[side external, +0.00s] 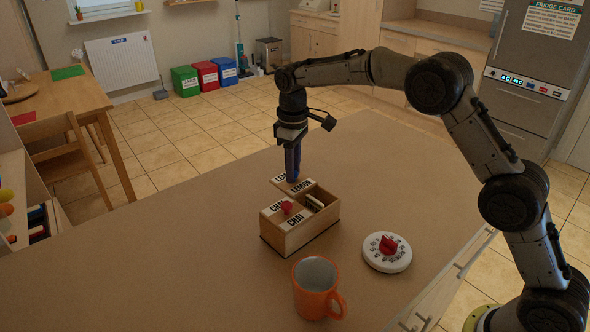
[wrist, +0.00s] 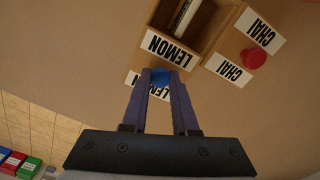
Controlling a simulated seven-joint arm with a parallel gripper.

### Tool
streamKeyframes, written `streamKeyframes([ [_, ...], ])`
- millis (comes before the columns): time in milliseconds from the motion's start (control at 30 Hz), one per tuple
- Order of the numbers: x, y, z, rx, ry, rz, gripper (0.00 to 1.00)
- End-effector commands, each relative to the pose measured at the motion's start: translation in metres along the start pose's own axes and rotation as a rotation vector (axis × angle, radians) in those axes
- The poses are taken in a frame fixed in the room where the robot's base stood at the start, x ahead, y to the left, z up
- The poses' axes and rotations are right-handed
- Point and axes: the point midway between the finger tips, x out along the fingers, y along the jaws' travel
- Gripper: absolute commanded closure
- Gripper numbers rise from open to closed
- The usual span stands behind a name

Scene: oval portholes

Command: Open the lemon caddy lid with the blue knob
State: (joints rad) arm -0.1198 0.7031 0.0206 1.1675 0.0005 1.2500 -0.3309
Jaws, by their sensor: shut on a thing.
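The wooden caddy (side external: 300,231) stands on the counter, with its lemon compartment (side external: 316,203) uncovered and pale packets showing inside. It also shows in the wrist view (wrist: 224,32). The lemon lid (side external: 278,182), a small board labelled LEMON, is off to the far side of the compartment. In the wrist view the lid (wrist: 133,80) lies beyond the LEMON-labelled end. My gripper (side external: 292,178) is shut on the lid's blue knob (wrist: 160,77), pointing down. I cannot tell whether the lid is raised or resting on something. The chai lid with its red knob (side external: 287,207) covers the other compartment.
An orange mug (side external: 314,288) stands in front of the caddy. A white dial timer with a red knob (side external: 388,251) lies to its right. The counter (side external: 150,260) is bare to the left of the caddy. The counter's far edge is behind my gripper.

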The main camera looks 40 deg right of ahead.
Motion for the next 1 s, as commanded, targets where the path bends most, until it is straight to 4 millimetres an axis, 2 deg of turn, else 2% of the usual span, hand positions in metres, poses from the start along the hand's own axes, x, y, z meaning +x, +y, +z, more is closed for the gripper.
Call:
streamKeyframes([
  [33, -0.002, 0.000, -0.001, 0.000, 0.005, 0.002, 1.00],
  [67, -0.002, 0.000, -0.001, 0.000, 0.005, 0.002, 0.69],
  [200, -0.002, 0.000, 0.000, 0.000, 0.003, 0.001, 0.44],
  [233, -0.001, 0.000, 0.000, 0.000, 0.003, 0.001, 0.42],
  [533, -0.002, 0.000, 0.000, 0.000, 0.001, 0.001, 0.42],
  [667, -0.011, 0.000, 0.000, 0.000, 0.002, 0.001, 0.42],
  [767, -0.028, 0.000, -0.001, 0.000, 0.005, 0.002, 0.42],
  [1000, -0.080, 0.000, -0.001, 0.000, 0.006, 0.003, 0.42],
])
